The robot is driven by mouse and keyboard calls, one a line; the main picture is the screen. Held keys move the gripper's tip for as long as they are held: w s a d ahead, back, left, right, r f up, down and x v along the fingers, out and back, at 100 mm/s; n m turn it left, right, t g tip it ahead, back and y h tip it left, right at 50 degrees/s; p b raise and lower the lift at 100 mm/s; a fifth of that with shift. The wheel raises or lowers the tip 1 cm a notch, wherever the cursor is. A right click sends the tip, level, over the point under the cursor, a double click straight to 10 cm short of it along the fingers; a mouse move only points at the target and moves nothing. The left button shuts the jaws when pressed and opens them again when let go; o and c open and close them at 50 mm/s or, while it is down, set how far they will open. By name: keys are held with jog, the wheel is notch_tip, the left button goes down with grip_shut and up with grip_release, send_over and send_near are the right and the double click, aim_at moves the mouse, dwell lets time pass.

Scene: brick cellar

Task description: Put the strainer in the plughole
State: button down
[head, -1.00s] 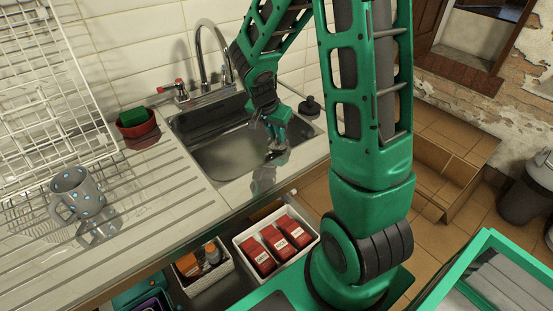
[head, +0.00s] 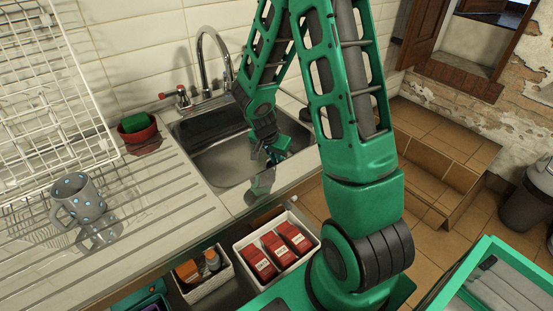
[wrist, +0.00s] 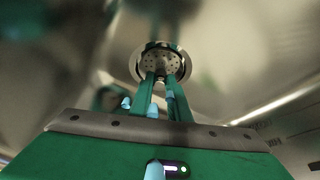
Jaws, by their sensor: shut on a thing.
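The strainer (wrist: 160,62) shows in the wrist view as a round, perforated metal disc with a small knob. My gripper (wrist: 161,84) is shut on it at the knob. A shiny round rim, the plughole (wrist: 134,65), shows around and behind the disc; I cannot tell whether the strainer touches it or sits in it. In the head view my gripper (head: 276,154) is down inside the steel sink (head: 222,162), at its right side. The strainer and plughole are hidden there by my arm and gripper.
A tap (head: 205,60) with a red-marked handle stands behind the sink. A red bowl (head: 138,132) with a green sponge is at its left. A dotted mug (head: 77,198) and a white rack (head: 60,100) are on the drainer. An open drawer below holds a white bin (head: 245,262) of red packets.

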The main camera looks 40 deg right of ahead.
jog(key=shift+f, duration=0.1)
jog(key=c, duration=1.7)
grip_release()
jog(key=shift+o, duration=0.2)
jog(key=v, duration=1.2)
jog(key=shift+s, duration=0.1)
